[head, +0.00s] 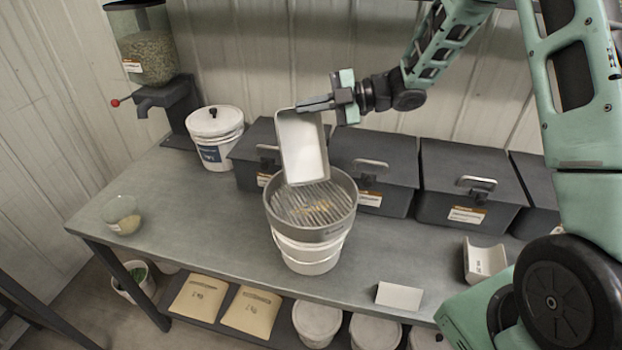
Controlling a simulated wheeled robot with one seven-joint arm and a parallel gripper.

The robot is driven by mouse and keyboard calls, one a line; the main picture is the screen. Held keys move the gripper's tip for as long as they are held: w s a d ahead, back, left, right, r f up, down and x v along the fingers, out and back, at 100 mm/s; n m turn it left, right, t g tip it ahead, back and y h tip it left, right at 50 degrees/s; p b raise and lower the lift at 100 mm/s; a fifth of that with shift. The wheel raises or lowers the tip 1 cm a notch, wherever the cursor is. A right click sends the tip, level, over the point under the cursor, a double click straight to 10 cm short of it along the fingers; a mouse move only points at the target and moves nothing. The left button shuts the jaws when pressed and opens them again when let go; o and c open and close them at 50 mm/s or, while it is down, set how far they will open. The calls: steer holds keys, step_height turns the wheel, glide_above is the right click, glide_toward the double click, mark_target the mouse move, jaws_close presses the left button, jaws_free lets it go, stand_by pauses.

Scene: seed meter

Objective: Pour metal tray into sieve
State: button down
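The metal tray (302,148) is tilted steeply, its open face toward the camera and its lower end over the back of the sieve. The sieve (338,232) is a round metal pan with a slotted floor, sitting on top of a white bucket (308,258). Some yellowish grain (320,208) lies on the slots. No grain shows on the tray's inner face. My gripper (318,103) is shut on the tray's upper edge and holds it in the air. Whether the tray's lower end touches the sieve cannot be told.
Several dark lidded bins (465,185) line the back of the bench (190,220). A seed dispenser (148,60) and lidded white bucket (214,138) stand back left. A clear cup with grain (122,215) is at the left front. A white scoop (483,260) and card (399,296) are right.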

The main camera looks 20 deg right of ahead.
mark_target(301, 115)
steer(key=w+f+m+p, duration=0.1)
steer(key=w+p, duration=0.1)
steer(key=w+f+m+g+p, duration=0.1)
steer(key=w+f+p, duration=0.1)
steer(key=shift+d+m+g, duration=0.15)
steer(key=shift+m+g, duration=0.15)
steer(key=w+f+m+g+p, duration=0.1)
steer(key=w+f+m+p, duration=0.1)
steer(key=shift+w+d+f+h, duration=0.1)
steer(key=shift+w+f+h, duration=0.2)
steer(key=shift+w+f, duration=0.1)
steer(key=shift+w+d+f+m+g, duration=0.1)
steer(key=shift+w+f+m+g, duration=0.45)
steer(key=shift+f+m, duration=0.25)
steer(key=shift+w+d+f+m+g, duration=0.1)
steer(key=shift+w+f+m+g, duration=0.4)
steer(key=shift+f+m, duration=0.3)
